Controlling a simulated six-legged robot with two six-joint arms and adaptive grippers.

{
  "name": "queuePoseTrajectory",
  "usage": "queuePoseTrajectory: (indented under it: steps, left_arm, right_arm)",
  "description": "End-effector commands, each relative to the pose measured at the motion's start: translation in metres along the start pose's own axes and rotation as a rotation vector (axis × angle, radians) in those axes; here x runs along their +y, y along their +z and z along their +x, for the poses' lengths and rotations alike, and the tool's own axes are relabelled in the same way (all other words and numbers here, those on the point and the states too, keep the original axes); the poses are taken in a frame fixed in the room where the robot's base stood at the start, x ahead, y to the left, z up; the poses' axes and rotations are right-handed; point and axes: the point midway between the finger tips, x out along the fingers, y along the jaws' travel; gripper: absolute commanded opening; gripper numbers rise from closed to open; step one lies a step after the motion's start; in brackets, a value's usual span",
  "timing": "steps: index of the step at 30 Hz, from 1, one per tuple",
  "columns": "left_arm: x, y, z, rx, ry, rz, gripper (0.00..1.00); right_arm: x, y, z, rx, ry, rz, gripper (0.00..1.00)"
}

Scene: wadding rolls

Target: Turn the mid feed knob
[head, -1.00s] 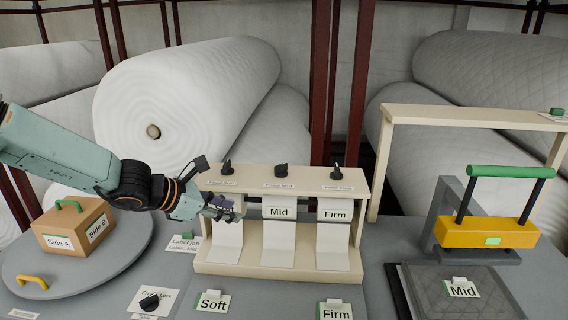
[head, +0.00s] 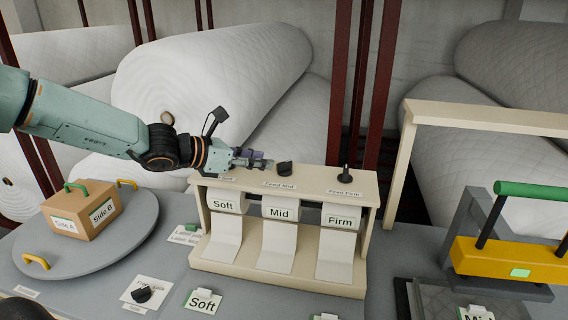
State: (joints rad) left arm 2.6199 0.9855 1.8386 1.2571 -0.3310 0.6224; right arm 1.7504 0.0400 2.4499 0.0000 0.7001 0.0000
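The mid feed knob (head: 285,168) is a small black knob on top of the cream feed stand (head: 330,184), behind the label "Feed Mid". My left gripper (head: 268,163) comes in from the left with its fingertips just left of this knob. Whether they touch it, and how far the fingers are apart, I cannot tell. The soft feed knob is hidden behind my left gripper. The firm feed knob (head: 345,174) stands free at the right. The Mid strip (head: 279,240) hangs below the mid knob. My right gripper is not in view.
A round grey turntable (head: 90,258) with a cardboard box (head: 82,210) stands at the left. A press with a yellow block (head: 510,260) and green handle stands at the right, under a cream frame (head: 480,118). Large white wadding rolls (head: 225,85) lie behind.

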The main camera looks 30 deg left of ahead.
Motion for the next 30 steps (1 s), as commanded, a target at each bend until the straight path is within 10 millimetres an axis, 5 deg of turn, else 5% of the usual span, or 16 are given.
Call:
queuePoseTrajectory:
  steps: [18,30]
  left_arm:
    - [-0.001,0.000,0.064,0.001,0.000,0.004,0.35]
    - [-0.001,0.001,0.072,-0.002,0.000,0.002,0.35]
  right_arm:
    - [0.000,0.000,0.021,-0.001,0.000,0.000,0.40]
    - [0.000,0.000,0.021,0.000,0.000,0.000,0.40]
